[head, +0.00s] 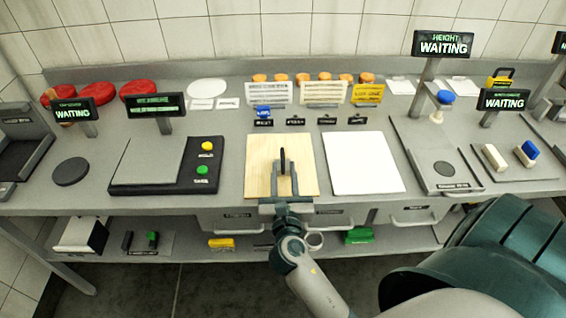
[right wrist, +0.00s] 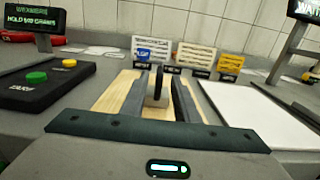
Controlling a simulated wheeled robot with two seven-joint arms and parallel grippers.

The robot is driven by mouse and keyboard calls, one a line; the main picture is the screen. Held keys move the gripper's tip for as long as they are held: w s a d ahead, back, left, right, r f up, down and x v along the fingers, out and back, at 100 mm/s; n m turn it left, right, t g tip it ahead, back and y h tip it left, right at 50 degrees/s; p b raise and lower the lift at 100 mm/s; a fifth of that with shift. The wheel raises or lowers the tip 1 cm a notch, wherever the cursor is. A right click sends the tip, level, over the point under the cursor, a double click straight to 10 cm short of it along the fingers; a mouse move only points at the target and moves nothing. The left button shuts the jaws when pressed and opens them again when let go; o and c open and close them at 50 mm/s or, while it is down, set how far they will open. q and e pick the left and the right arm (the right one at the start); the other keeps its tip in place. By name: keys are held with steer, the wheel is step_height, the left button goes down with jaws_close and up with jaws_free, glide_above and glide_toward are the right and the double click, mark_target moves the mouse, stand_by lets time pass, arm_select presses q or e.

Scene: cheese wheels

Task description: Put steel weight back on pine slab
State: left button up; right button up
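The pine slab (head: 257,178) is a pale wooden board at the middle of the counter; it also shows in the right wrist view (right wrist: 112,92). A dark, narrow, round-topped piece (head: 283,160), which looks like the steel weight, stands upright over the slab. In the right wrist view the weight (right wrist: 157,88) is seen nearly edge-on between my fingers. My right gripper (head: 282,184) is low over the slab with its fingers apart, one on each side of the weight. Gaps show beside it; contact is not visible. My left gripper is out of view.
A white board (head: 363,163) lies right of the slab. A black scale base (head: 190,180) with yellow and green buttons stands left. A dark round disc (head: 71,172) lies farther left. Small label signs (head: 296,122) and card holders (head: 323,93) stand behind the slab.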

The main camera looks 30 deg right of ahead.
steer(key=b+v, duration=0.1)
steer(key=v, duration=0.4)
steer(key=shift+s+a, duration=0.25)
steer(key=shift+s, duration=0.05)
